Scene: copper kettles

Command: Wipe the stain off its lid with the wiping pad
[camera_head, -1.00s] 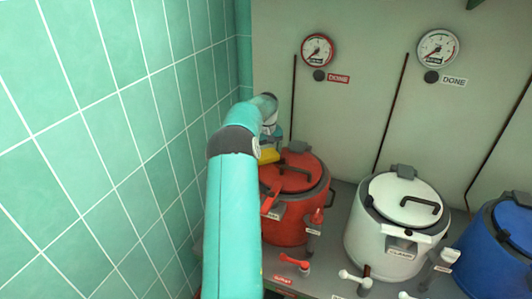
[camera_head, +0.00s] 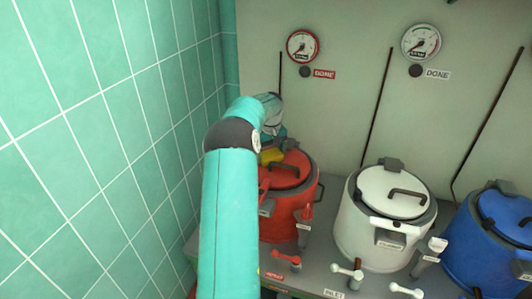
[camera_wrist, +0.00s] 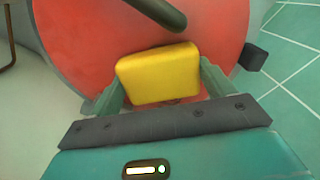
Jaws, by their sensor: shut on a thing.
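My gripper (camera_wrist: 160,88) is shut on the yellow wiping pad (camera_wrist: 158,72), with a finger on each side of it. In the wrist view the pad is over the red lid (camera_wrist: 95,40), near its rim; I cannot tell whether it touches. A small brownish patch (camera_wrist: 180,101) shows at the pad's lower edge, mostly hidden by the pad and gripper. In the head view the pad (camera_head: 271,156) is at the left back of the red kettle (camera_head: 283,218), partly behind my arm. The lid's dark handle (camera_wrist: 160,12) lies beyond the pad.
A white kettle (camera_head: 385,225) and a blue kettle (camera_head: 490,250) stand to the right. Red and white valve levers line the front of the bench. A green tiled wall (camera_head: 110,130) is close on the left. Gauges (camera_head: 303,46) hang on the back wall.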

